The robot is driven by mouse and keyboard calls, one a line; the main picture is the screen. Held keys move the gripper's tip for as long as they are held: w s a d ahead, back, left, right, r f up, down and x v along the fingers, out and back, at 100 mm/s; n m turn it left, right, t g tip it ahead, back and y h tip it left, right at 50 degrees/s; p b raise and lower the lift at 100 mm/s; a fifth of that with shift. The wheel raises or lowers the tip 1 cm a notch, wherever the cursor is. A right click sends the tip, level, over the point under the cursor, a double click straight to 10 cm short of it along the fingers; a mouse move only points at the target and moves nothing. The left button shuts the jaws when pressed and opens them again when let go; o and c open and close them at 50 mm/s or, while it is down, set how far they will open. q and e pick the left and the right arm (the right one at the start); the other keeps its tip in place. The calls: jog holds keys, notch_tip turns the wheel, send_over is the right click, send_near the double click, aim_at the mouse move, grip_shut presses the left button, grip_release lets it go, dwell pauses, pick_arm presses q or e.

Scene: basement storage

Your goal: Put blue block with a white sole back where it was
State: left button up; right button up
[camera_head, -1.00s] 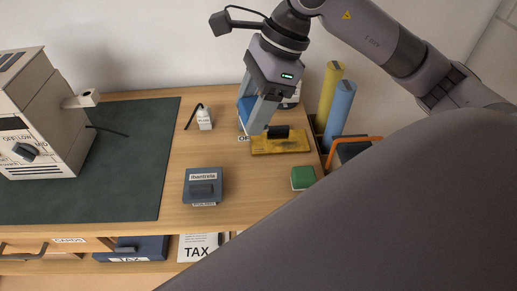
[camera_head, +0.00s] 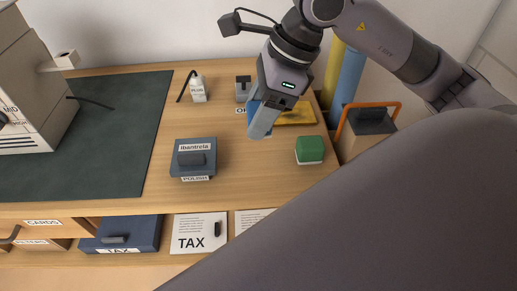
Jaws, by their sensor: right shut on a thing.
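My right gripper (camera_head: 262,128) reaches down over the wooden tabletop at the back right. It is shut on the blue block (camera_head: 252,112), of which only a blue strip shows beside the fingers. The block's white sole is hidden from this view. The gripper is left of the yellow tray and behind and left of a green block with a white sole (camera_head: 310,149). My left gripper is not in view.
A dark blue box labelled ibantrela (camera_head: 194,145) stands in front and left. A grey object (camera_head: 243,86) and a white bottle (camera_head: 198,90) stand behind. A yellow tray (camera_head: 296,114) lies right, an orange-handled box (camera_head: 367,130) beyond. Wood between the labelled box and green block is clear.

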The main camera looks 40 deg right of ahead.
notch_tip(320, 180, down, 4)
jog(key=shift+b, duration=1.05)
jog(key=shift+f, duration=0.25)
jog(key=shift+f+b, duration=0.35)
jog(key=shift+b, duration=0.1)
notch_tip(320, 180, down, 2)
jog(key=shift+f+b, duration=0.15)
jog(key=shift+b, duration=0.75)
jog(key=shift+f+b, duration=0.4)
jog(key=shift+f, duration=0.2)
jog(key=shift+r, duration=0.15)
jog(key=shift+f, duration=0.2)
jog(key=o, duration=0.9)
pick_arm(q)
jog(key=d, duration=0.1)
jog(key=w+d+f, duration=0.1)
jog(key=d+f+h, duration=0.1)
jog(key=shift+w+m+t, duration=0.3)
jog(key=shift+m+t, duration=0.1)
pick_arm(e)
jog(key=shift+o, duration=0.2)
